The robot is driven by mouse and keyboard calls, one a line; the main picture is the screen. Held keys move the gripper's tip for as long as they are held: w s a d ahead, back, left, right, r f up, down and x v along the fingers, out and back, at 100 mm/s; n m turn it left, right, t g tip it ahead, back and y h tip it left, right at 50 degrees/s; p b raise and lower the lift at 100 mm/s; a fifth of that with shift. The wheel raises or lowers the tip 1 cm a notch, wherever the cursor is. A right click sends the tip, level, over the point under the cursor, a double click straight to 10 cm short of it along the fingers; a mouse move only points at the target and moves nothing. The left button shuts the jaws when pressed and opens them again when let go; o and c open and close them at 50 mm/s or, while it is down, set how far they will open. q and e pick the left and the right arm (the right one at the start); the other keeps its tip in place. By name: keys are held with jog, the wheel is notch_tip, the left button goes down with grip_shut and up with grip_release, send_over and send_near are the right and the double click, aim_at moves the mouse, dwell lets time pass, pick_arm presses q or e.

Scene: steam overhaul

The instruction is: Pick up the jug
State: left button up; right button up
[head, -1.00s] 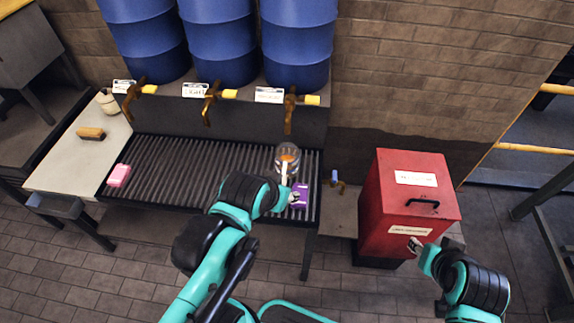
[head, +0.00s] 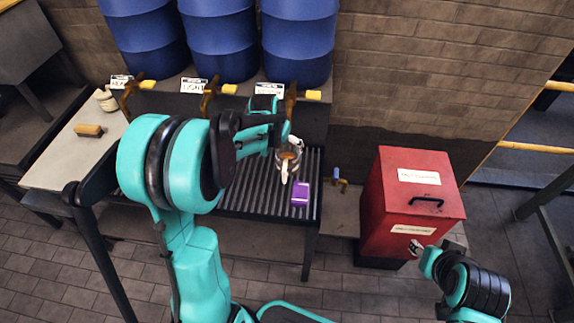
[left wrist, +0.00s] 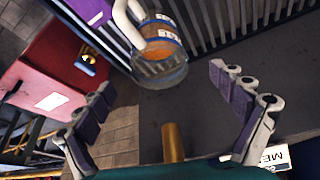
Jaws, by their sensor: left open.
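The jug (head: 290,165) is a clear vessel with a white handle and orange contents. It stands on the slatted grate under the right-hand barrel's tap. It also shows in the left wrist view (left wrist: 163,72), top centre, with its handle to the upper left. My left gripper (head: 286,141) is by the jug's far side, partly hidden by my own arm. In the left wrist view its fingers (left wrist: 166,88) are spread wide with nothing held, and the jug lies ahead, beyond the gap. My right gripper (head: 416,247) is in front of the red box, too small to read.
A purple block (head: 300,194) lies on the grate (head: 262,201) just in front of the jug. A brass tap (head: 290,100) hangs close above my left gripper. The red box (head: 412,205) stands to the right. A brush (head: 89,130) lies on the left side table.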

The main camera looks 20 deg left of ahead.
aim_at(286, 153)
pick_arm(q)
jog(key=b+x, duration=0.1)
jog(key=x, duration=0.1)
jog(key=b+x, duration=0.1)
jog(key=x, duration=0.2)
jog(key=b+x, duration=0.1)
jog(key=x, duration=0.1)
jog(key=shift+s+d+f, duration=0.1)
jog(key=shift+s+f, duration=0.05)
jog(key=shift+f, duration=0.2)
jog(key=shift+r, duration=0.15)
jog(key=shift+c, duration=0.9)
jog(key=c, duration=1.8)
jog(key=shift+r, duration=0.1)
